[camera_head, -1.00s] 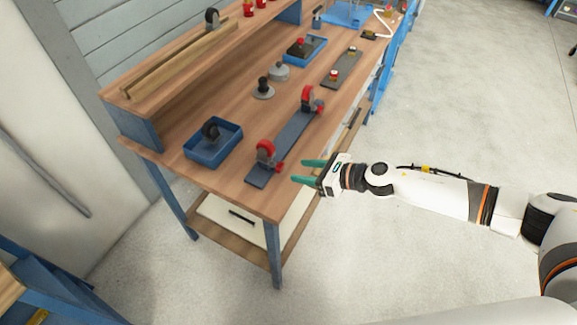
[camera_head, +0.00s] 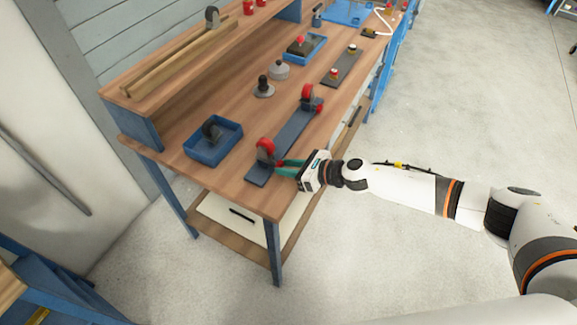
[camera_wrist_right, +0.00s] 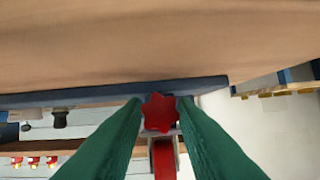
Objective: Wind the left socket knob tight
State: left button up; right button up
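The left socket knob (camera_wrist_right: 159,112) is a small red star-shaped knob, low on the right side of the nearer red-topped socket (camera_head: 265,152). The socket stands on the near end of a long dark grey base plate (camera_head: 292,135). My right gripper (camera_head: 281,167) reaches in from the right over the table edge. Its two teal fingers lie on either side of the knob. In the right wrist view the fingertips (camera_wrist_right: 160,106) appear to touch both sides of the knob. In the head view the fingers mostly hide it. My left gripper is out of view.
A second red-topped socket (camera_head: 308,97) stands at the plate's far end. A blue tray (camera_head: 229,152) with a dark part lies to the left. Grey round pieces (camera_head: 263,91) stand behind. The wooden table's edge (camera_head: 268,212) is close below my gripper. The floor on the right is clear.

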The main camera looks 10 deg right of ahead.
jog(key=shift+m, duration=0.3)
jog(key=shift+w+d+f+m+g+y+b, duration=0.15)
jog(key=shift+m+g+y+b, duration=0.35)
jog(key=shift+m+g+b, duration=0.3)
jog(key=shift+w+m+g+y+b, duration=0.1)
jog(key=shift+m+g+y+b, duration=0.3)
jog(key=shift+m+y+b, duration=0.65)
jog(key=shift+m+h, duration=0.35)
jog(key=o, duration=1)
